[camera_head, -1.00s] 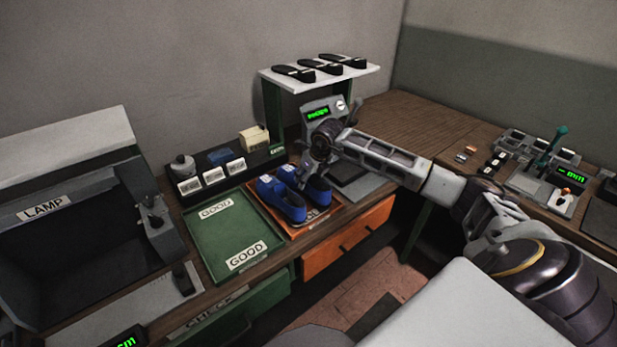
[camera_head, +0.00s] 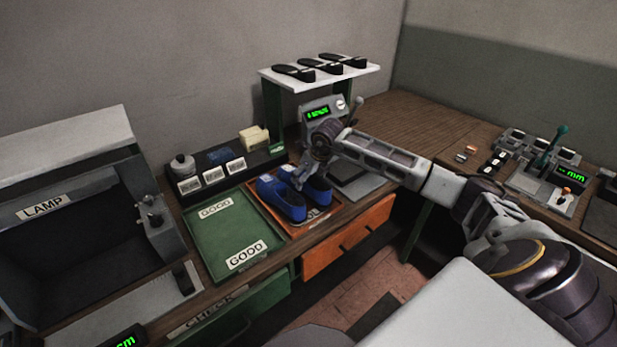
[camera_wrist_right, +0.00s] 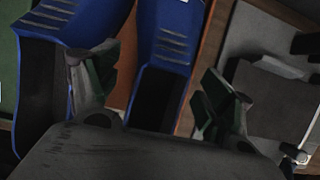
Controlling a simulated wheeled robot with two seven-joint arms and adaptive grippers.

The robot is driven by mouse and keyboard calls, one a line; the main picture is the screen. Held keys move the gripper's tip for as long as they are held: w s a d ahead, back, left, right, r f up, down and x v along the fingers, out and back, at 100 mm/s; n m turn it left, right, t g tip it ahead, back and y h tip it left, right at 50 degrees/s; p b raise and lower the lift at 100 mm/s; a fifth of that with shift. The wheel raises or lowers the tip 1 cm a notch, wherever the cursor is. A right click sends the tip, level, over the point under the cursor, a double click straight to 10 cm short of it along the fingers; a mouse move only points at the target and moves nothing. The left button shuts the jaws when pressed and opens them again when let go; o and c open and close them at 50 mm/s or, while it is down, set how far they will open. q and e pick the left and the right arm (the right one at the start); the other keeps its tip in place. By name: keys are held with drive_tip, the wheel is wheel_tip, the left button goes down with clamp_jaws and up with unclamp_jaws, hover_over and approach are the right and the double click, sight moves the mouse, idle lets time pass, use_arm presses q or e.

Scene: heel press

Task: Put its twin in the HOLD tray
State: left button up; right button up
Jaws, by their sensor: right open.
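Two blue shoes stand side by side in the orange-brown tray (camera_head: 330,218) right of the green one; its label is mostly hidden by them. The left shoe (camera_head: 277,200) shows clear of my gripper; the right shoe (camera_head: 318,190) is partly hidden by it. My right gripper (camera_head: 307,178) is low over the back of the right shoe. In the right wrist view my right gripper (camera_wrist_right: 155,92) is open, with the right shoe (camera_wrist_right: 168,45) between its spread fingers and the left shoe (camera_wrist_right: 40,85) outside them. Contact cannot be told. My left gripper is not in view.
The green GOOD tray (camera_head: 228,235) is empty. A white shelf (camera_head: 345,77) with several black heel or sole pieces stands behind, above a machine with a green display (camera_head: 318,112). A LAMP box (camera_head: 80,220) is at left. A lever panel (camera_head: 550,165) is at right.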

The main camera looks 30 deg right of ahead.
drive_tip(key=shift+r, duration=0.1)
drive_tip(key=v, duration=1.2)
idle(0.7)
